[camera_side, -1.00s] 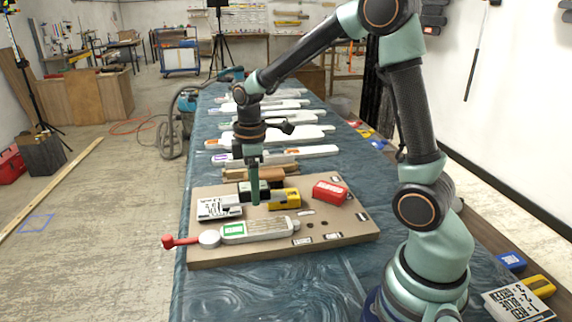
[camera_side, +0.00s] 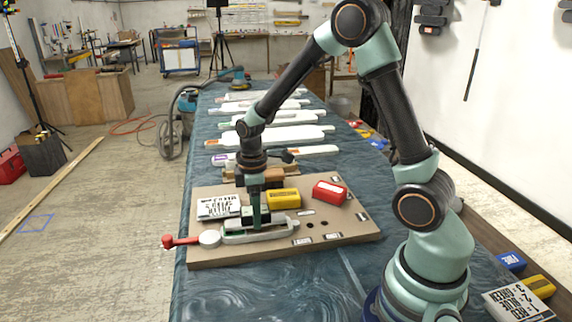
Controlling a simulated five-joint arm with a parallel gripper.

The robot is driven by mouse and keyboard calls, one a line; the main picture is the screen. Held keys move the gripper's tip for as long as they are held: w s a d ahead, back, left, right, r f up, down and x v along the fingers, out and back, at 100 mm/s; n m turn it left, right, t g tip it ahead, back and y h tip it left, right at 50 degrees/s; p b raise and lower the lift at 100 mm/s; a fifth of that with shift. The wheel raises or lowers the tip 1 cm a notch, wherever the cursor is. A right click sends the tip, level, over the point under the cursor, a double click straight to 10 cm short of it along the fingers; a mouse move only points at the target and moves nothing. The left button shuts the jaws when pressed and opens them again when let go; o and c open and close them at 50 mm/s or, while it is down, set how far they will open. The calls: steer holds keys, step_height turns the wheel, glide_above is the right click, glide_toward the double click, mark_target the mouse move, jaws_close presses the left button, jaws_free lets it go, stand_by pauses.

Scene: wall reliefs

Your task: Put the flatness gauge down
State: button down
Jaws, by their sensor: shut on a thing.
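The flatness gauge appears to be the dark block with a greenish-grey lower part (camera_side: 247,214). My gripper (camera_side: 258,222) is shut on it, with a green finger in front hiding part of it. The gauge is low over the pale relief piece (camera_side: 278,231), which lies flat on the brown board (camera_side: 335,229). I cannot tell whether the gauge touches the piece.
A printed card (camera_side: 218,207) lies left of the gauge. A yellow block (camera_side: 283,198) and a red block (camera_side: 329,193) stand to its right. Several pale reliefs (camera_side: 272,135) lie behind on the blue-covered table (camera_side: 255,290).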

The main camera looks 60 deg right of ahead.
steer(key=shift+c, duration=1)
jaws_free()
step_height(320, 180, up, 12)
steer(key=s+a+r+m+t, duration=0.5)
steer(key=s+r+m, duration=0.1)
steer(key=s+m, duration=0.3)
steer(key=shift+s+t, duration=0.3)
steer(key=shift+s, duration=0.35)
